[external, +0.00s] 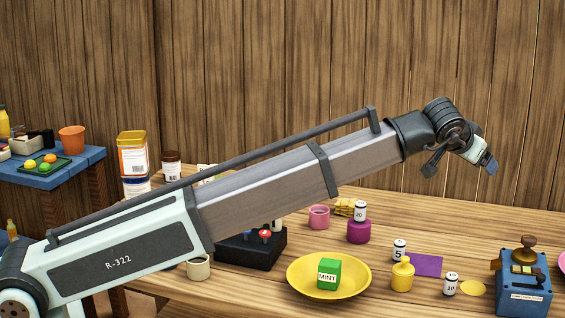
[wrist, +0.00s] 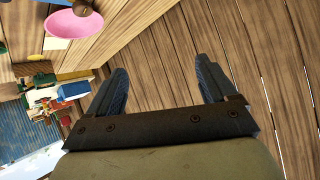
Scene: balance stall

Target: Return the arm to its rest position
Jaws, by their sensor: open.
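My arm stretches across the external view from lower left to upper right. My gripper (external: 488,163) is at its far end, raised well above the right part of the wooden table (external: 420,220). In the wrist view my gripper (wrist: 160,85) has its two fingers wide apart, with nothing between them. Wooden planks show behind the fingers there. My gripper touches nothing that I can see.
A yellow plate (external: 300,284) holds a green MINT box (external: 329,274). A yellow weight (external: 402,275), a purple weight (external: 359,231), a pink cup (external: 319,216) and a blue machine (external: 523,283) stand nearby. A plank wall (external: 300,70) rises behind. A blue side table (external: 60,172) is at left.

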